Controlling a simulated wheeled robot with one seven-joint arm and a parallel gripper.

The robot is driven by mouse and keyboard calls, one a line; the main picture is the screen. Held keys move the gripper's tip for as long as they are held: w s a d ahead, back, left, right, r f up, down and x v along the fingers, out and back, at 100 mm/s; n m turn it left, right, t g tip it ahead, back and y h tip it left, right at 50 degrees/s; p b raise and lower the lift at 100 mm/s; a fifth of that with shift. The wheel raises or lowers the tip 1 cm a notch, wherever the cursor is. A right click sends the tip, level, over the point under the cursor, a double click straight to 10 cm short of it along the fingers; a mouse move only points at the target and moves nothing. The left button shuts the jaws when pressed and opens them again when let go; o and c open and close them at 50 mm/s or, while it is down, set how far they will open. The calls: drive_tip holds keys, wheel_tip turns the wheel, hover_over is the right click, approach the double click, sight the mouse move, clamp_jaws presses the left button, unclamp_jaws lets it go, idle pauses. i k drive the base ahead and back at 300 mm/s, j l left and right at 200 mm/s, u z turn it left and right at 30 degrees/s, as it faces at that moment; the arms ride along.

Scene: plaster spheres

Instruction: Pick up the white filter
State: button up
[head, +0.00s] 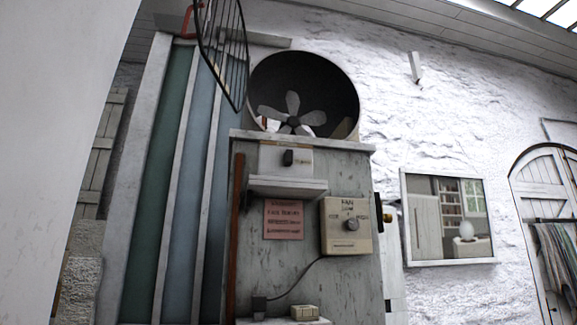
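I cannot make out for sure which thing is the white filter. A flat white slab (287,187) sticks out from the front of the grey cabinet (300,275), below a white box (286,159) with a dark knob. A small cream block (304,312) lies on a low ledge at the bottom edge. Above the cabinet, a pale-bladed fan (293,116) sits in a round dark duct. Its black wire grille (223,45) is swung out to the upper left. My gripper is not in view.
A fan control box (347,225) with a knob and cable is on the cabinet, beside a pink sign (283,219). Tall green and blue panels (168,180) stand left. A mirror-like framed pane (449,218) hangs right, near an arched door (545,200). A pale surface (45,130) blocks the far left.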

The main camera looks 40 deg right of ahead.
sight(275, 159)
drive_tip(key=i+j+z, duration=0.1)
drive_tip(key=i, duration=0.2)
drive_tip(key=i+j+z, duration=0.5)
drive_tip(key=j, duration=0.2)
